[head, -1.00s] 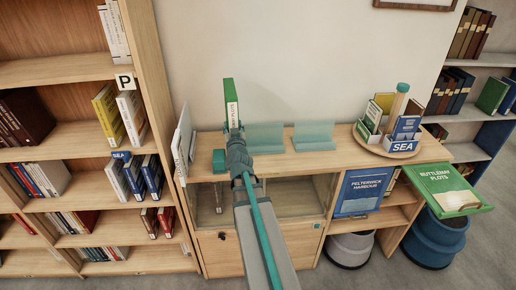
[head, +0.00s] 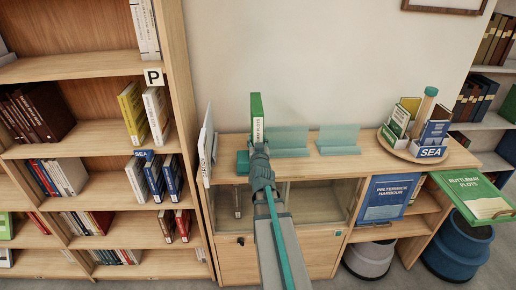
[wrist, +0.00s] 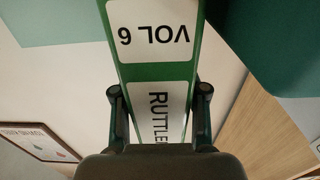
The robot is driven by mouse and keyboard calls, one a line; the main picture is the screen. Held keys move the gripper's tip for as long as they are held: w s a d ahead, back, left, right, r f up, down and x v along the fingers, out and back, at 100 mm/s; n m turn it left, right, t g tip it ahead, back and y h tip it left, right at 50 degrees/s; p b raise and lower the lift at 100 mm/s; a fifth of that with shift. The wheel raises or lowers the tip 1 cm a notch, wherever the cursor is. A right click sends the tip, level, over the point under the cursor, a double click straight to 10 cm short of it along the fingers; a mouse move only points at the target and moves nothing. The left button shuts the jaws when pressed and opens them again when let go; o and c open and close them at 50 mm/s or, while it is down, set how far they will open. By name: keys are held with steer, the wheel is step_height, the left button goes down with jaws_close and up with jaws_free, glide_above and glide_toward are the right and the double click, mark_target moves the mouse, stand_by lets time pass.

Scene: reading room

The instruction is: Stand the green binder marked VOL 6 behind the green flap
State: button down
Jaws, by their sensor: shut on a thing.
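The green binder (head: 257,118) is upright in my gripper (head: 259,150), above the low cabinet's top, with its white-labelled spine towards me. In the wrist view the spine (wrist: 150,70) shows VOL 6 and part of "RUTTLE", upside down, between the two fingers of my gripper (wrist: 158,100). The green flap (head: 470,188), with "RUTTLEMAN PLOTS" on it, is at the right end of the cabinet. It is swung up and sticks out, nearly level. The space behind it is mostly hidden by the flap. My gripper is well to its left.
A blue flap (head: 388,198) hangs closed left of the green one. Clear bookends (head: 288,141) and a round tray (head: 396,150) with books and a SEA sign stand on the cabinet (head: 225,255). A tall bookcase (head: 180,100) is at left. Stools (head: 458,247) stand below the flaps.

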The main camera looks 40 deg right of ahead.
steer(key=shift+f, duration=0.7)
steer(key=shift+f, duration=0.15)
steer(key=shift+f+b, duration=0.1)
steer(key=shift+b, duration=0.25)
steer(key=c, duration=0.6)
jaws_free()
steer(key=shift+r+p, duration=0.3)
steer(key=p+v, duration=0.5)
steer(key=v, duration=0.2)
steer(key=shift+s+a+f, duration=0.1)
steer(key=shift+s+a, duration=0.05)
steer(key=shift+s, duration=0.05)
